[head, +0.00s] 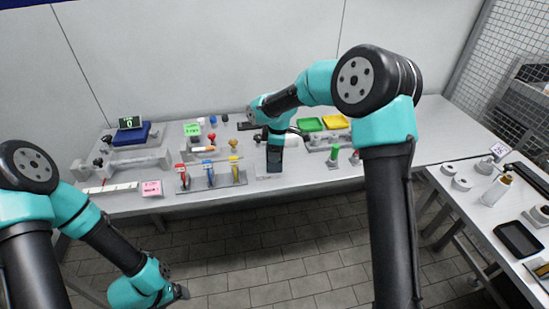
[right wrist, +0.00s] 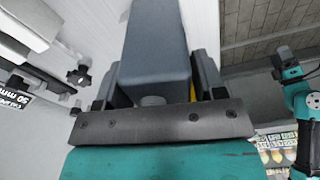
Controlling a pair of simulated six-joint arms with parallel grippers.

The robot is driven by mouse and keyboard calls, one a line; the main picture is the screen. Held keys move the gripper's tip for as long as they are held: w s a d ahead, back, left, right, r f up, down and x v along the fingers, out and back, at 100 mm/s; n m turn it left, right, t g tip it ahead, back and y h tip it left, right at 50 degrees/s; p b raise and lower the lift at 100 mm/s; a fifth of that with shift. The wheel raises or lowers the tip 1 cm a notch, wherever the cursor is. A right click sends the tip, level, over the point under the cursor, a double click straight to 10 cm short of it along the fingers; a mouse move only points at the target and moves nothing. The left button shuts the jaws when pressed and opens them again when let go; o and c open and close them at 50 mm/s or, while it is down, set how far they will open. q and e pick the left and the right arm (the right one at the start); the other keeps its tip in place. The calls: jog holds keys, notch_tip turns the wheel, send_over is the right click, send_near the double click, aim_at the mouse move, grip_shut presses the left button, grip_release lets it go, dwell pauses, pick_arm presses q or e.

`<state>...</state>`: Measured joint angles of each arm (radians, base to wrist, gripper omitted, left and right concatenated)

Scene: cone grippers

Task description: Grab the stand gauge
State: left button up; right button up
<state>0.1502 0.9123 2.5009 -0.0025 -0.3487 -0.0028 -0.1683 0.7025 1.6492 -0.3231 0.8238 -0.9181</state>
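I cannot tell for sure which object is the stand gauge. My right gripper (head: 274,165) points down at the table's front edge, over a pale plate. In the right wrist view a dark grey block (right wrist: 155,45) fills the space between the two fingers and hides their tips. I cannot tell whether it is held or part of my gripper. A grey stand (head: 235,179) with red, blue and yellow upright pieces is left of the right gripper, apart from it. My left gripper (head: 181,292) is low, in front of the table; its fingers are too small to read.
A blue block (head: 131,136) and a digital display (head: 129,123) stand at left. A side table (head: 480,215) holds a bottle (head: 496,190) and a black tray (head: 518,239). Floor lies open in front.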

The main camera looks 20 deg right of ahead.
jog(key=c, duration=0.7)
jog(key=shift+r, duration=0.15)
jog(key=shift+r, duration=1.45)
jog(key=shift+s+r, duration=0.2)
jog(key=shift+r, duration=0.05)
jog(key=s+a+r, duration=0.1)
jog(key=s+a, duration=0.3)
jog(key=s, duration=1.1)
jog(key=shift+a+r, duration=0.15)
